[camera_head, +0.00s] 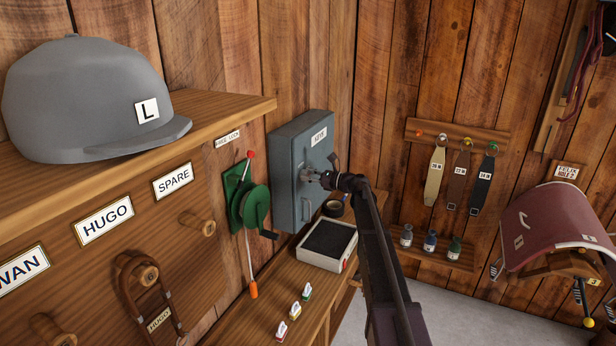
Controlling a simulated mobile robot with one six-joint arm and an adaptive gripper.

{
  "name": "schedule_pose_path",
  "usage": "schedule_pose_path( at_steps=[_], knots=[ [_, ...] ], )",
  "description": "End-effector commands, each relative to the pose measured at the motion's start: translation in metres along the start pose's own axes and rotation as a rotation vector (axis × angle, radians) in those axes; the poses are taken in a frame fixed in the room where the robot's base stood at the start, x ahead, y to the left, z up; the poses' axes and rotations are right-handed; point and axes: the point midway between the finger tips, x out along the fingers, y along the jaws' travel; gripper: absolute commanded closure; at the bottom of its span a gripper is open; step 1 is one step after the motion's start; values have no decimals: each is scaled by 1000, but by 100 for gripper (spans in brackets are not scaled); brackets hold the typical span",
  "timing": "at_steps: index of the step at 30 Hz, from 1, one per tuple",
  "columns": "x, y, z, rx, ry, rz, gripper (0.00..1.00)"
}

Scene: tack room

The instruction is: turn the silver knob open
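A blue-grey metal cabinet (291,150) labelled KEYS hangs on the wooden wall, its door closed. A small silver knob (306,174) sits on the cabinet's front, and a handle shows below it. My gripper (322,174) is right at the knob, reaching in from the right. Its dark fingers partly hide the knob, and I cannot tell whether they touch it or how far apart they are.
A green reel (250,205) with a crank is left of the cabinet. Below are a shallow tray (352,262) and several small labelled items on a wooden ledge (262,326). A grey helmet (80,95) stands on the left shelf. Straps (435,175) hang on the right wall.

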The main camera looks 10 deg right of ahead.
Motion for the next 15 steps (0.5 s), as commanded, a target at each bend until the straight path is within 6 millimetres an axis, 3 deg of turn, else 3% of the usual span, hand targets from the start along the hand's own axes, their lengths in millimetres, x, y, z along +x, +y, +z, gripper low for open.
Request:
schedule_pose_path(
  at_steps=[15],
  knots=[
    [-1,0,0,-64,4,1,99]
  ],
)
